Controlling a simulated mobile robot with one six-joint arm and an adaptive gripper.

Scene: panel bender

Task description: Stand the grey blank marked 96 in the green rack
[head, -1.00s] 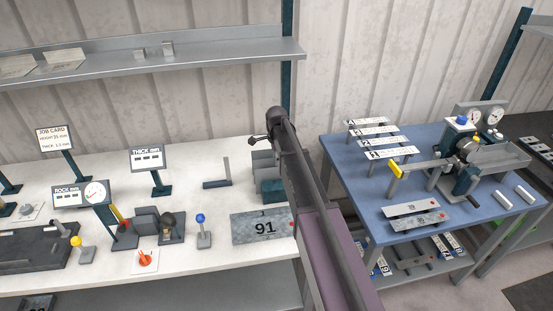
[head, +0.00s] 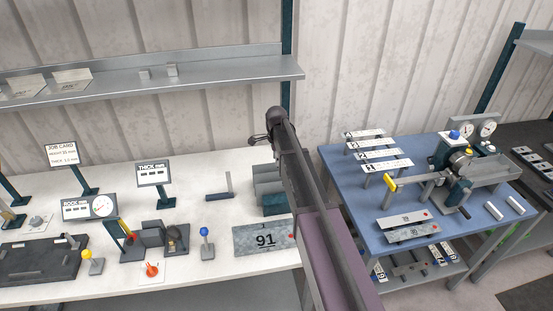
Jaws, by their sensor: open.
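My gripper (head: 257,139) is open and empty, held up in front of the wall above the back of the white bench. My arm hides part of what lies behind it. I cannot make out a blank marked 96. I cannot identify the green rack for certain; a stepped grey and dark green block (head: 275,203) stands beside my arm.
The blue table (head: 350,215) carries a machine with gauges (head: 458,160). A floor gap separates the two.

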